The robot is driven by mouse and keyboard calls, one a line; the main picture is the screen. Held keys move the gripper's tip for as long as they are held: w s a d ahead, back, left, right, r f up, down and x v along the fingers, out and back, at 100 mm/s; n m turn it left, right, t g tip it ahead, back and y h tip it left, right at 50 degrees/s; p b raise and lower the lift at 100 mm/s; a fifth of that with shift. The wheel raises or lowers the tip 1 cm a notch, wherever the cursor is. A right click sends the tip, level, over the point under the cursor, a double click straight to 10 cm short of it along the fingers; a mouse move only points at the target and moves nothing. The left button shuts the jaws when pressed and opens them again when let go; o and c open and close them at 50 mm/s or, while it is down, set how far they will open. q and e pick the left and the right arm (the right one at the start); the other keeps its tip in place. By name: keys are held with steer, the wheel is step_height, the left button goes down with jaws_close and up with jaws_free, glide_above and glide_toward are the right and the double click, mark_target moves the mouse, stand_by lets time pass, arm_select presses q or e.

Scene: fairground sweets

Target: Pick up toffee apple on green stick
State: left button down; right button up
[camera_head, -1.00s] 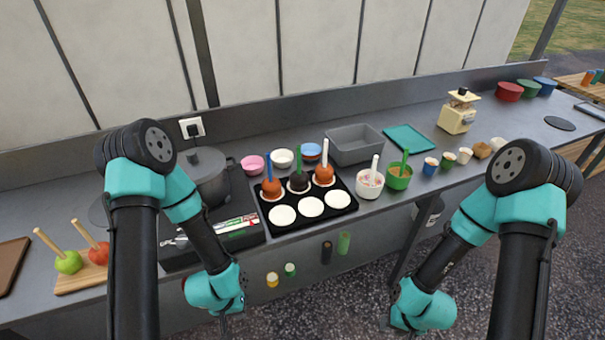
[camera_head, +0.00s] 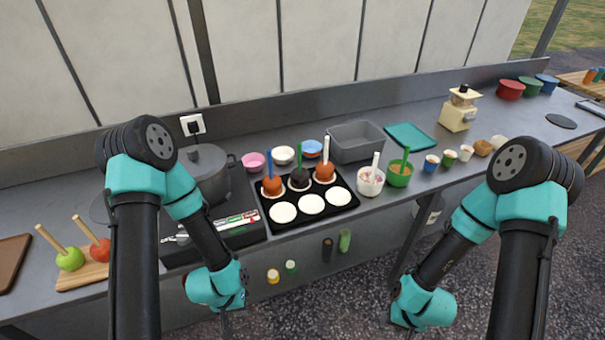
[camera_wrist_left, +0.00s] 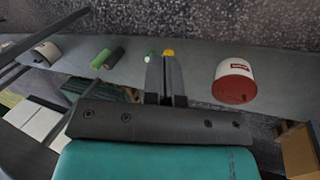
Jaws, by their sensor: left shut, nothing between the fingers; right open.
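The toffee apple on the green stick (camera_head: 299,180) has a dark brown coating and stands stick-up in the back row, middle place, of the black tray (camera_head: 263,216). An orange-red apple on a blue stick (camera_head: 271,186) stands left of it, and one on a white stick (camera_head: 325,171) right of it. My left gripper (camera_head: 225,328) is low at the counter's front, well apart from the tray. Its fingers (camera_wrist_left: 165,75) are shut and empty in the left wrist view. My right gripper (camera_head: 409,334) is open at the bottom edge, mostly cut off, far from the apples.
A pot (camera_head: 203,172) stands left of the tray. Pink (camera_head: 253,161), white (camera_head: 284,155) and blue (camera_head: 311,148) bowls sit behind it. A white cup (camera_head: 370,182) and green cup (camera_head: 400,174) stand to its right. Three front tray places hold only white discs.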

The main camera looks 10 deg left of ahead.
stand_by(0.4)
arm_select(q)
steer(key=c, duration=1.1)
jaws_free()
steer(key=shift+o, duration=0.2)
